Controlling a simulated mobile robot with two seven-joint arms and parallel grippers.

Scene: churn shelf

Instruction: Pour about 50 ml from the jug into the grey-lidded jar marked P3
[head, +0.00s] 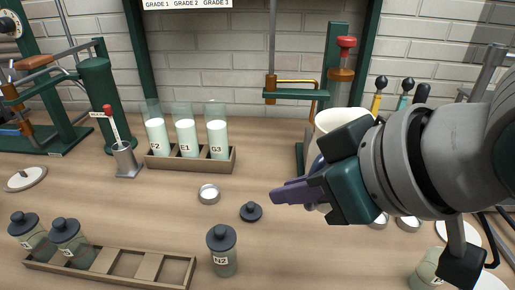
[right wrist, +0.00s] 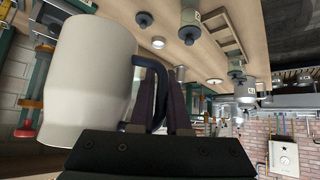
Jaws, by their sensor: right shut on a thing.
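The white jug (head: 338,120) is held up off the bench, right of centre in the head view, partly hidden behind my right gripper (head: 290,193). In the right wrist view the jug (right wrist: 88,78) has a dark handle (right wrist: 155,85), and the purple fingers are shut on it. Two jars with dark grey lids stand at the left: one (head: 25,228) and another (head: 70,240); I cannot read their labels surely. A jar marked N2 (head: 222,255) stands at front centre. Another jar (head: 428,270) is at the lower right, partly hidden. I cannot tell which is P3. My left gripper is out of view.
A loose dark lid (head: 251,212) and a small metal dish (head: 209,195) lie mid-bench. A wooden rack (head: 190,165) holds three glasses of white liquid at the back. An empty-slotted tray (head: 165,270) lies in front. Green stands rise at left and behind the jug.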

